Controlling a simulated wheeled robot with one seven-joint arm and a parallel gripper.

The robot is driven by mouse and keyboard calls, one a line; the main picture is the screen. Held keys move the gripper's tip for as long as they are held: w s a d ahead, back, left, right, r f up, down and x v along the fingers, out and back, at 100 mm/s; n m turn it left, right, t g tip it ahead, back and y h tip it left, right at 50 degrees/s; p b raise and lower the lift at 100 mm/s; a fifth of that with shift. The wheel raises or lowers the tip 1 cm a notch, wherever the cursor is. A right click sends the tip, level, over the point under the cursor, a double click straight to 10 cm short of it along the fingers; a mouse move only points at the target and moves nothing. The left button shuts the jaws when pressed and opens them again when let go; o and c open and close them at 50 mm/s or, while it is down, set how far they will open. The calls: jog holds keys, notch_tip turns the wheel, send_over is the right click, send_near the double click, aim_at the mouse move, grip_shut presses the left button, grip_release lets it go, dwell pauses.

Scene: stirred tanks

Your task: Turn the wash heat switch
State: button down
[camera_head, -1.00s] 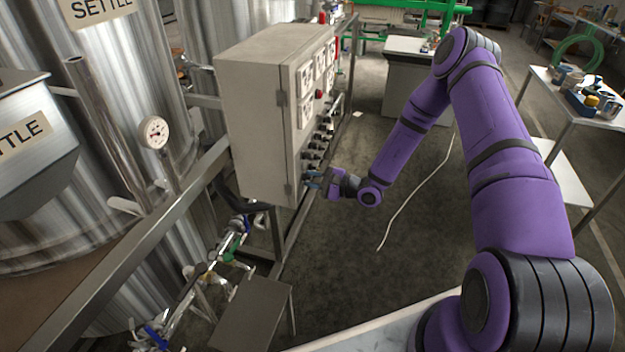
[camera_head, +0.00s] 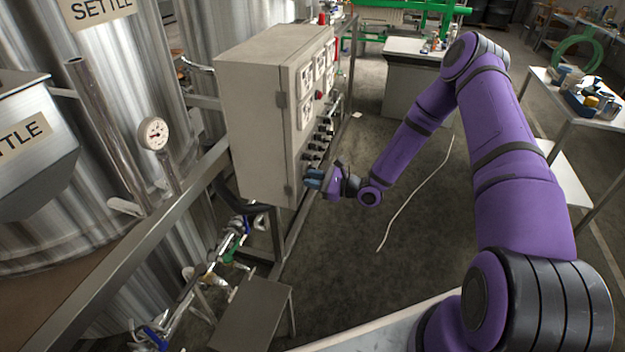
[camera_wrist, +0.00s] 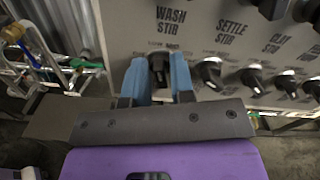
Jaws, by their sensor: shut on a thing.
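A dark knob (camera_wrist: 158,68) sits low on the grey control box, below the print WASH STIR; its own small label is too blurred to read surely. I take it to be the wash heat switch. My gripper (camera_wrist: 157,78) is shut on it, one blue finger on each side. The knob's edges are partly hidden by the fingers. In the head view my gripper (camera_head: 314,178) is at the lower near corner of the box face and hides the knob.
The control box (camera_head: 262,120) carries several more knobs close to the right of my fingers, such as one dark knob (camera_wrist: 210,72). Pipes and valves (camera_wrist: 55,65) lie left of and below the box. Open floor (camera_head: 350,230) lies to the right.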

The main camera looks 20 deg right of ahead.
dwell(0.3)
jog(key=c, duration=1.2)
grip_release()
jog(key=shift+d, duration=0.1)
jog(key=v, duration=1)
jog(key=shift+s+d, duration=0.25)
